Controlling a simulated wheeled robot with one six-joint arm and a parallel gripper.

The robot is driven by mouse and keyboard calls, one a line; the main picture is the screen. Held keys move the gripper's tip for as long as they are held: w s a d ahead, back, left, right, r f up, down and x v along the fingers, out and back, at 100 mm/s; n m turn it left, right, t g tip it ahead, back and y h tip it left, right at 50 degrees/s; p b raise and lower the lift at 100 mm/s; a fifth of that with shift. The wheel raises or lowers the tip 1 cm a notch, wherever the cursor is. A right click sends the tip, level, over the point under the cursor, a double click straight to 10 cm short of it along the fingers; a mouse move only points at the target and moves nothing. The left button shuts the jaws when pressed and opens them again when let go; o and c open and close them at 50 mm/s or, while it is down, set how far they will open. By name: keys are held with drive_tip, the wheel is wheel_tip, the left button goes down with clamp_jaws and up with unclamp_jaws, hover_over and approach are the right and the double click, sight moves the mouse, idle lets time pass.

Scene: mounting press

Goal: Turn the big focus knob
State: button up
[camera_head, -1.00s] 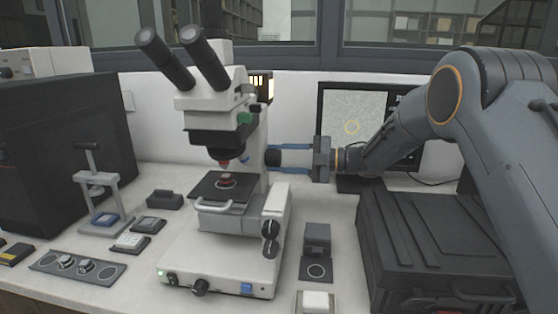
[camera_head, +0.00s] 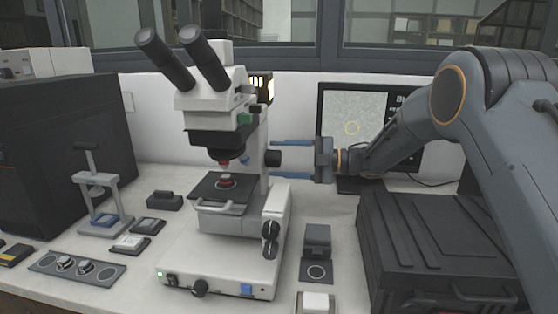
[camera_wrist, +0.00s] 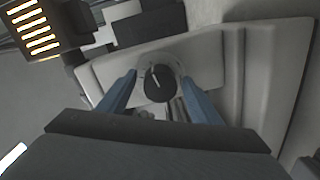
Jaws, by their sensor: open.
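The big focus knob (camera_head: 274,158) is a black round knob on the right side of the white microscope's column (camera_head: 257,135). In the wrist view the knob (camera_wrist: 160,84) faces me and has a white pointer line pointing nearly straight up. My gripper (camera_head: 277,157) is open, with its blue fingers above and below the knob in the head view. In the wrist view the open gripper (camera_wrist: 162,84) has one finger on each side of the knob, with visible gaps.
The monitor (camera_head: 352,120) stands behind my wrist. A smaller black knob (camera_head: 270,229) sits lower on the microscope base. A dark case (camera_head: 420,240) is under my arm. A small black block (camera_head: 317,240) stands on the bench between microscope and case.

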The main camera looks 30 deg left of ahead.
drive_tip(key=b+v, duration=0.1)
drive_tip(key=v, duration=0.6)
drive_tip(key=shift+d+b, duration=0.15)
drive_tip(key=shift+b, duration=0.2)
idle(0.7)
